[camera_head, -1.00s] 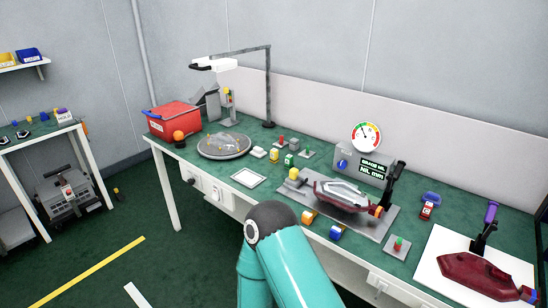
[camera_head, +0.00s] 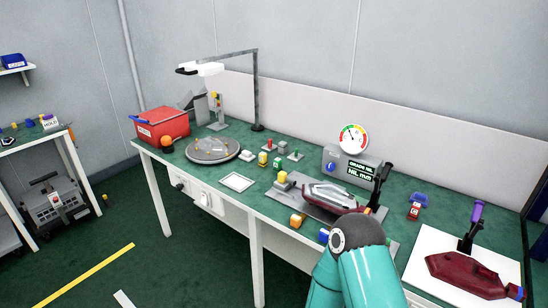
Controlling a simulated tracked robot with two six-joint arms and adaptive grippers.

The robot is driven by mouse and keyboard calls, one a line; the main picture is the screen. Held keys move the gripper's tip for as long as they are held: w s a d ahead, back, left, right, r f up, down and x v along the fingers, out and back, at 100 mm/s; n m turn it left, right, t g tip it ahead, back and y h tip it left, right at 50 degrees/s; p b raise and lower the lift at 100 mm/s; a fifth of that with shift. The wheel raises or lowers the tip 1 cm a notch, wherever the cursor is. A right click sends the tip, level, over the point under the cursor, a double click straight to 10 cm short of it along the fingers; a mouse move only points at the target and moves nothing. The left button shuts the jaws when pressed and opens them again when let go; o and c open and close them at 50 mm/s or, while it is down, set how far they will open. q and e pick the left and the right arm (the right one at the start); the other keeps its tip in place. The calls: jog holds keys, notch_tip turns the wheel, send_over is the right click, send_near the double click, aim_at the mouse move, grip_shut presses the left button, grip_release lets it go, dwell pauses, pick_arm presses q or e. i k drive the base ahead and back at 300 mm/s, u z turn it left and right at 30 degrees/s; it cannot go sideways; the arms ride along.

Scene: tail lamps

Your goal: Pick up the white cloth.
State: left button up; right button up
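A flat white square (camera_head: 237,182) with a thin pale rim lies near the front edge of the green bench, left of the middle. I cannot tell whether it is the cloth or a tray or pad. A small whitish piece (camera_head: 246,156) sits behind it, beside the round grey turntable (camera_head: 213,150). One teal arm of mine rises at the bottom right of the middle, its dark grey joint in front of the bench edge. No gripper shows in the view, and nothing held can be seen.
A red bin (camera_head: 160,122) and a lamp stand (camera_head: 257,90) are at the back left. A grey fixture with a dark red tail lamp (camera_head: 330,195) is right of the middle. Another red lamp (camera_head: 470,275) lies on a white mat (camera_head: 425,245). Several small coloured blocks lie between.

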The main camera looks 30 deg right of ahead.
aim_at(247, 156)
jog(key=z, duration=0.15)
jog(key=i, duration=1)
jog(key=u, duration=0.05)
